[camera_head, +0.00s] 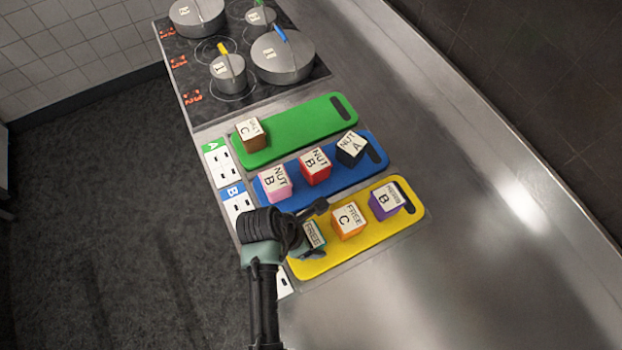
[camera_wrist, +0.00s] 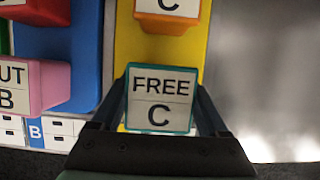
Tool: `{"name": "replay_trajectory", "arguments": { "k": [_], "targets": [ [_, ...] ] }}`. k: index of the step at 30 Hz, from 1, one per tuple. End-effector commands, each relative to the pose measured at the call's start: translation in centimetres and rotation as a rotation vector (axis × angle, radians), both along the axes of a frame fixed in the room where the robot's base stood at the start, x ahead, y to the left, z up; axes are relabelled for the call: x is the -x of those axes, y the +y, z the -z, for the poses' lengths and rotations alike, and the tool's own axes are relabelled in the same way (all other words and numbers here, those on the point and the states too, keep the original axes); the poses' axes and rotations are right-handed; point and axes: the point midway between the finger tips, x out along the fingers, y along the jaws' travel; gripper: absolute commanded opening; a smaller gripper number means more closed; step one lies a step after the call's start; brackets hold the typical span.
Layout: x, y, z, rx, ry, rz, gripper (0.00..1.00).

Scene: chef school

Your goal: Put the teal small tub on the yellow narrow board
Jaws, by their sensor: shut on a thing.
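The teal small tub (camera_wrist: 161,99) has a white label reading FREE C. It sits between the fingers of my gripper (camera_wrist: 160,110) in the wrist view, and the gripper is shut on it. In the head view the tub (camera_head: 314,236) is at the left end of the yellow narrow board (camera_head: 333,257), partly hidden by my gripper (camera_head: 312,232). I cannot tell whether its underside touches the board. The yellow board (camera_wrist: 130,50) runs away behind the tub in the wrist view.
An orange tub (camera_head: 348,222) and a purple tub (camera_head: 385,203) stand on the yellow board. The blue board (camera_head: 334,185) beside it holds pink, red and black tubs. The green board (camera_head: 300,127) holds a brown tub. Pots stand on the hob (camera_head: 200,100). The right counter is clear.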

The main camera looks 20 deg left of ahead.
Motion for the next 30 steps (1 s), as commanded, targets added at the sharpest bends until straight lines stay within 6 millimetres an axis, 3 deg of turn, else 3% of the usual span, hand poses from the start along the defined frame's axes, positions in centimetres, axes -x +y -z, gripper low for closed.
{"name": "replay_trajectory", "arguments": {
  "k": [14,15,18,30],
  "targets": [
    [-0.1,0.0,1.3,-0.001,-0.003,0.001,0.08],
    [0.0,0.0,1.4,0.0,-0.002,0.001,0.79],
    [0.0,0.0,1.3,-0.001,-0.002,0.001,0.97],
    [0.1,0.2,0.4,-0.001,-0.002,0.0,1.0]
  ]
}}
